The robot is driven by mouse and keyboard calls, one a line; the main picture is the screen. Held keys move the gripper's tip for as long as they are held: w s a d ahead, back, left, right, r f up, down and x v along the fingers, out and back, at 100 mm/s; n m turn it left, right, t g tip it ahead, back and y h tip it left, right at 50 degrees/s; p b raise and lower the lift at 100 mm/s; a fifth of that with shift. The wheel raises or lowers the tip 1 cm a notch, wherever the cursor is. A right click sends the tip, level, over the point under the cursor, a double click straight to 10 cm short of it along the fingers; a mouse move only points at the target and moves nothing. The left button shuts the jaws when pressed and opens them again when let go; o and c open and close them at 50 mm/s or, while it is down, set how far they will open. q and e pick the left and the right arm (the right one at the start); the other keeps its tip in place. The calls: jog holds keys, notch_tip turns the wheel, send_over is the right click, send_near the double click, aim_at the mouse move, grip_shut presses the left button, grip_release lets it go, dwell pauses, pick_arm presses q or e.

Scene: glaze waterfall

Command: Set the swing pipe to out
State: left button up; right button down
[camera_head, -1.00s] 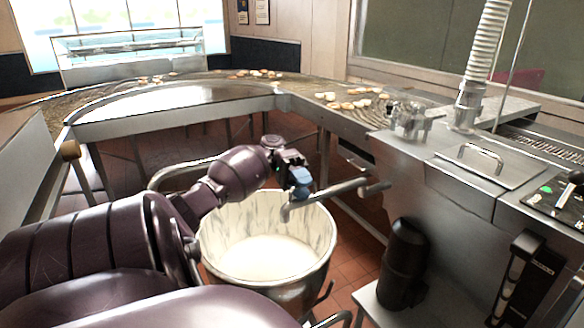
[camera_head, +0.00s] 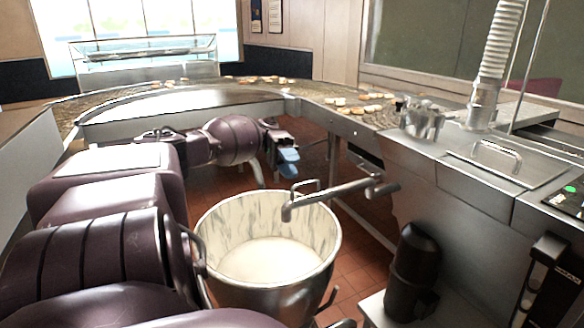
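The swing pipe (camera_head: 340,193) is a grey metal tube reaching left from the machine's side. Its down-turned end is over the far right part of the bowl, and a small loop handle (camera_head: 305,185) stands on it. The large metal bowl (camera_head: 212,232) below holds white glaze (camera_head: 265,258). My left gripper (camera_head: 288,163), with blue fingertips, is beyond the bowl's far rim, up and left of the pipe handle and apart from it in the picture. I see nothing held, but the finger gap is not clear. My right gripper is not in view.
The steel machine (camera_head: 440,165) with a lidded top stands at right. A curved conveyor (camera_head: 180,100) with several pastries (camera_head: 360,98) runs behind my arm. A black cylinder (camera_head: 412,270) stands right of the bowl. Red tiled floor shows between bowl and conveyor.

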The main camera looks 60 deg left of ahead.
pick_arm(q)
jog(key=shift+a+r, duration=0.1)
jog(key=shift+a, duration=0.3)
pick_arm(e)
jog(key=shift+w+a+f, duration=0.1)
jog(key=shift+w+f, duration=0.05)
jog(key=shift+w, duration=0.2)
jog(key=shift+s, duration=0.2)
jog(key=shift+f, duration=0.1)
